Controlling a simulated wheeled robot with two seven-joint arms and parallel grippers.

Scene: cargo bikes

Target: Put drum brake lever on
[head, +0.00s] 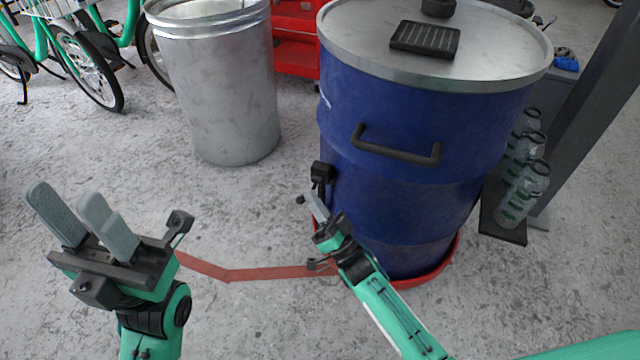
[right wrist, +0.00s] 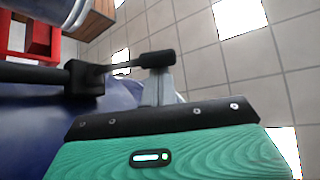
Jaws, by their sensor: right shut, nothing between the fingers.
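A blue drum (head: 390,195) with a grey metal lid stands at centre right on a red base. Its brake lever (head: 321,173) is a black block on the drum's left side. In the right wrist view the lever (right wrist: 120,68) shows as a black block with a thin bar ending in a black knob. My right gripper (head: 314,205) is shut and empty, low beside the drum. In the right wrist view its fingertips (right wrist: 163,76) are right at the knob and partly behind it; contact is unclear. My left gripper (head: 65,200) is open and empty, far left of the drum.
A black handle (head: 395,148) sticks out from the drum's front. A grey metal bin (head: 220,100) stands left of the drum, with green bikes (head: 85,60) behind. Bottles (head: 522,175) stand beside a dark post at right.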

